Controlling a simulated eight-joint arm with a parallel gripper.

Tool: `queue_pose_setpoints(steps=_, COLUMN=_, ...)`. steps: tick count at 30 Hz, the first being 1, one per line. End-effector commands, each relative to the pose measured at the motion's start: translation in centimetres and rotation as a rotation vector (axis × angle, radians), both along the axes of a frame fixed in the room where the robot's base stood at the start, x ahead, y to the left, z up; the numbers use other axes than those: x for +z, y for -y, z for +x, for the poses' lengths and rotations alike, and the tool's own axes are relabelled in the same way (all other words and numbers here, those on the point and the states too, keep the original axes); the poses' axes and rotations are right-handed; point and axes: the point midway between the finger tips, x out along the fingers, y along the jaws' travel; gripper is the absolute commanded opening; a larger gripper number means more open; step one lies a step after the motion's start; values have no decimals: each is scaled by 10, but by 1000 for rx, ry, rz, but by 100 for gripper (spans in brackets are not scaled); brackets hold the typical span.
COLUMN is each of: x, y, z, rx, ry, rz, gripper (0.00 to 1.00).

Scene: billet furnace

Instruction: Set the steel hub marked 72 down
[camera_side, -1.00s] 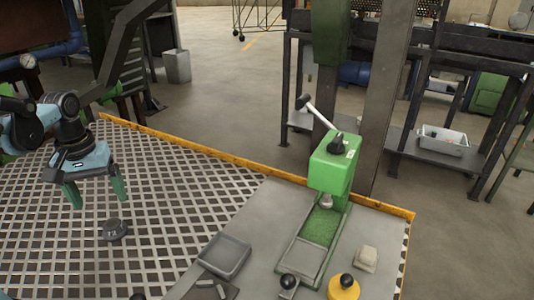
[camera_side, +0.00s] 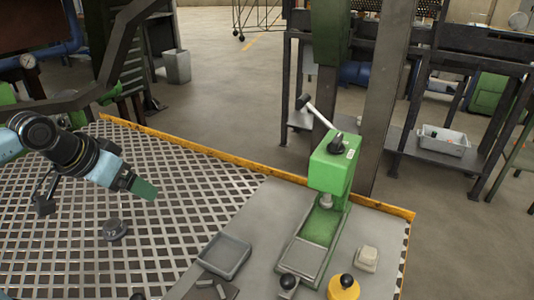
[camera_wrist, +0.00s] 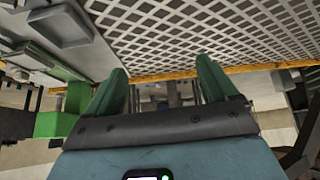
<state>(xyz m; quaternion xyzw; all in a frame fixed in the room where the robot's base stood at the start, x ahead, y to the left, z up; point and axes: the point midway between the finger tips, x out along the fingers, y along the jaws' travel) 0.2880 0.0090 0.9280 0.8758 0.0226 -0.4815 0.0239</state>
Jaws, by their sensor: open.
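The steel hub marked 72 (camera_side: 115,229) is a small dark grey round piece. It sits on the perforated grid table (camera_side: 190,208), left of the grey tray, with its number on the side facing the side camera. My gripper (camera_side: 146,189) is above and to the upper right of the hub, apart from it, and tilted toward the right. In the wrist view my gripper (camera_wrist: 163,82) shows two green fingers spread apart with nothing between them. I do not make out the hub in the wrist view.
A grey tray (camera_side: 224,256) lies on the plain metal plate. A green press (camera_side: 333,165) with a lever stands right of it. A yellow round piece with a black knob (camera_side: 344,288) and a pale block (camera_side: 367,258) are at the right. A yellow edge strip (camera_side: 220,152) borders the table.

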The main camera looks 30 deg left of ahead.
Motion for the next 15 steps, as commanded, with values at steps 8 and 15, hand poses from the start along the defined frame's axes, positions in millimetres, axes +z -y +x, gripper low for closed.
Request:
queue_pose_setpoints(steps=8, x=2, y=9, z=1, rx=-66, ry=59, rz=24, gripper=73)
queue_pose_setpoints(steps=15, x=1, y=9, z=1, rx=-63, ry=56, rz=22, gripper=73)
